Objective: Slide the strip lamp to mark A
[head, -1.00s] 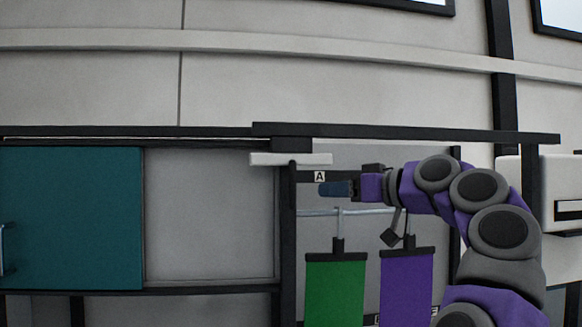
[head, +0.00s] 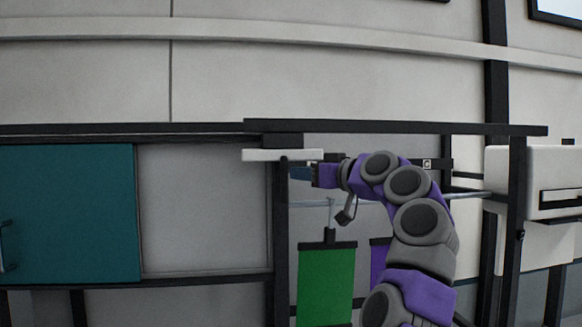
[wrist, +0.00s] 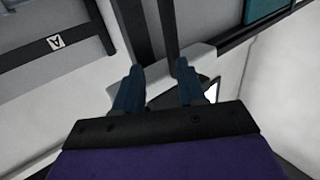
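The strip lamp (head: 262,155) is a white horizontal bar under a dark block on the overhead rail, at the left end of the open bay. In the wrist view a pale bar (wrist: 160,78), apparently the lamp, crosses behind my gripper's fingertips. My gripper (wrist: 157,67) has its two blue fingers apart, with nothing clamped between them. In the head view my gripper (head: 299,172) is close by the lamp's right end, partly hidden; I cannot tell whether they touch. Mark A (wrist: 56,43) is a small white label on a dark strip; my arm hides it in the head view.
A label C (head: 427,163) sits farther right on the strip. A green sheet (head: 326,285) and a partly hidden purple sheet (head: 378,262) hang below my arm. A dark post (head: 280,235) stands below the lamp. A teal panel (head: 70,212) is at left, a white machine (head: 540,178) at right.

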